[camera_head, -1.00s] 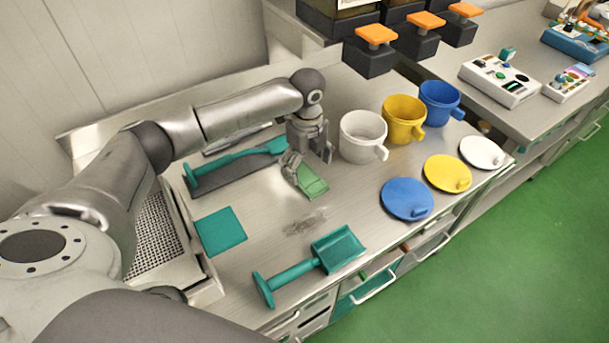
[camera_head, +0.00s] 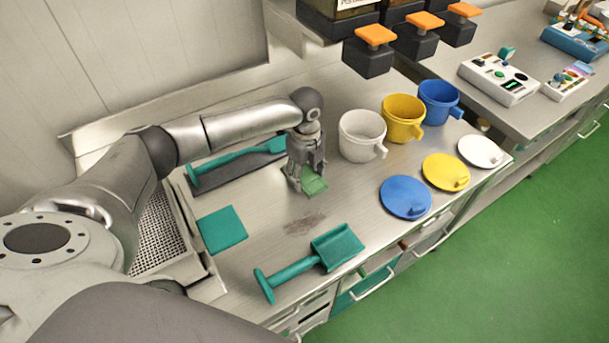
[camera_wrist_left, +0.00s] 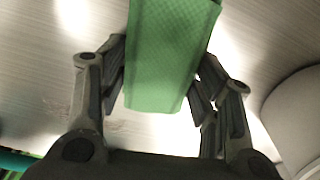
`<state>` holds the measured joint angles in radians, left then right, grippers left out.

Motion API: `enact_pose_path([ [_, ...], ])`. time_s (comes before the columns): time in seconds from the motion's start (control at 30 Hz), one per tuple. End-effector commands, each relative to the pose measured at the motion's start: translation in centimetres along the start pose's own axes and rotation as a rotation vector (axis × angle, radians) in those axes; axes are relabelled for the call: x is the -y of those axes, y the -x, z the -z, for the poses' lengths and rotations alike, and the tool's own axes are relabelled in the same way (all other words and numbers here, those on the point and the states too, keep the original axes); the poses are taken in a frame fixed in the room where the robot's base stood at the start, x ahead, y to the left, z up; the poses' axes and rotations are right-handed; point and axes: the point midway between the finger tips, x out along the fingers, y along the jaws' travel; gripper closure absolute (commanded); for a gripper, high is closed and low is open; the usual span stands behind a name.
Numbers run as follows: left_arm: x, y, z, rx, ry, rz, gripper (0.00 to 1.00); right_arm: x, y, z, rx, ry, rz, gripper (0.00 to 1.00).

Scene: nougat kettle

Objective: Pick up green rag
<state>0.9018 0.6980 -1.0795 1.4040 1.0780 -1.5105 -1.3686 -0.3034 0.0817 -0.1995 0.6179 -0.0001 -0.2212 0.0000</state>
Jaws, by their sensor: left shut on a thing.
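The green rag (camera_head: 314,185) is under my left gripper (camera_head: 302,182) on the steel counter, in front of the white pot. In the left wrist view the rag (camera_wrist_left: 168,55) is a flat green folded cloth between the two dark fingers of the gripper (camera_wrist_left: 160,88). The fingers press on its two sides, so the gripper is shut on it. The head view does not clearly show whether the rag is lifted off the counter. My right gripper is not in view.
White (camera_head: 358,140), yellow (camera_head: 402,120) and blue (camera_head: 438,103) pots stand right of the gripper, with blue, yellow and white lids nearby. A teal scoop (camera_head: 336,247) lies at the front, a teal square (camera_head: 222,229) at left. A dark smear (camera_head: 304,222) marks the counter.

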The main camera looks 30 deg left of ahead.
Motion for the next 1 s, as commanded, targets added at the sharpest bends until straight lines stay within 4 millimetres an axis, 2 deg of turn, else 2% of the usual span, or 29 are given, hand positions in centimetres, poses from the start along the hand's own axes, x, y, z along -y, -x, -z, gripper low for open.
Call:
enact_pose_path([
  [0.33,0.1,0.6,0.0,-0.001,0.0,0.003,0.64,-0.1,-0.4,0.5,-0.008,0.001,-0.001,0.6],
  [0.53,0.1,3.1,0.0,0.001,0.0,0.005,0.64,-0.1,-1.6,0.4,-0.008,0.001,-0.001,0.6],
  [0.67,-1.0,4.8,1.1,-0.001,-0.003,0.003,0.64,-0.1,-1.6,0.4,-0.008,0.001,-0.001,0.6],
  [0.9,-3.5,9.2,3.8,0.001,-0.004,0.005,0.64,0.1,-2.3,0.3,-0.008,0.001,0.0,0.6],
  [1.0,-4.8,9.8,5.3,0.0,-0.004,0.003,0.64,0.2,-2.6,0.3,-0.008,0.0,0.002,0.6],
])
